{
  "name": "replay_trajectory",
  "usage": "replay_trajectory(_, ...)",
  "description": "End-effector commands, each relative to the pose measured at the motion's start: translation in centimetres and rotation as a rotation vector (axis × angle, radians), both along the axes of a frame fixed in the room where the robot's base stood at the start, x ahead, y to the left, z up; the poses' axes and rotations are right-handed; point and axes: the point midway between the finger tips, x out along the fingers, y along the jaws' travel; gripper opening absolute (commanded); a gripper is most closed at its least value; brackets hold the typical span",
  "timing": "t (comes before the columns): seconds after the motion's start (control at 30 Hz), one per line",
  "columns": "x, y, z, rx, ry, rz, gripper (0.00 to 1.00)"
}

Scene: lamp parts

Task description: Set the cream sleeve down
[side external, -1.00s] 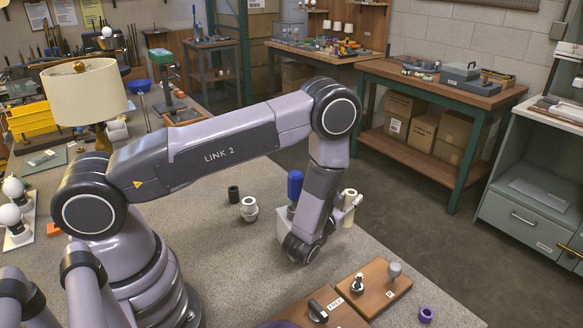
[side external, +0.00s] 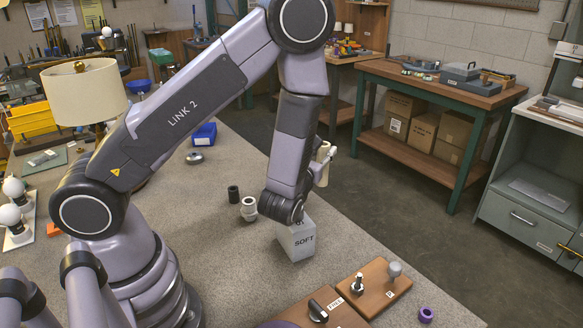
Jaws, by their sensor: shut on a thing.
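A cream cylindrical piece, seemingly the cream sleeve (side external: 322,168), shows just right of my wrist, up off the bench and roughly upright. My gripper (side external: 316,177) is mostly hidden behind my forearm and wrist. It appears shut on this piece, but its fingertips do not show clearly. A pale block marked SOFT (side external: 297,241) stands on the bench below my wrist, its top partly covered by the wrist. I cannot tell the exact gap between the sleeve and the block.
A pale ringed part (side external: 248,209) and a dark cylinder (side external: 233,193) stand left of the block. Wooden boards (side external: 376,283) with fittings lie at front right, beside a purple ring (side external: 426,314). Bare bench (side external: 225,260) lies left of the block.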

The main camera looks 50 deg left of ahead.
Motion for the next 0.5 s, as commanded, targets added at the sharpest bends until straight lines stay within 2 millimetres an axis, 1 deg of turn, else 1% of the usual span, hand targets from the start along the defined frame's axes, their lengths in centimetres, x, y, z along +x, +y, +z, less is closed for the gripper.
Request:
replay_trajectory(0.03, 0.0, 0.0, 0.9, -0.002, -0.006, 0.000, 0.00)
replay_trajectory(0.17, 0.0, 0.0, 2.7, -0.002, -0.005, 0.000, 0.00)
replay_trajectory(0.2, 0.3, 0.4, 2.9, -0.002, -0.005, 0.019, 0.00)
replay_trajectory(0.37, 1.9, 3.6, 3.0, -0.002, -0.005, 0.166, 0.00)
replay_trajectory(0.47, 2.9, 6.1, 3.1, -0.004, -0.005, 0.279, 0.00)
replay_trajectory(0.5, 3.2, 7.3, 3.2, -0.003, -0.006, 0.334, 0.00)
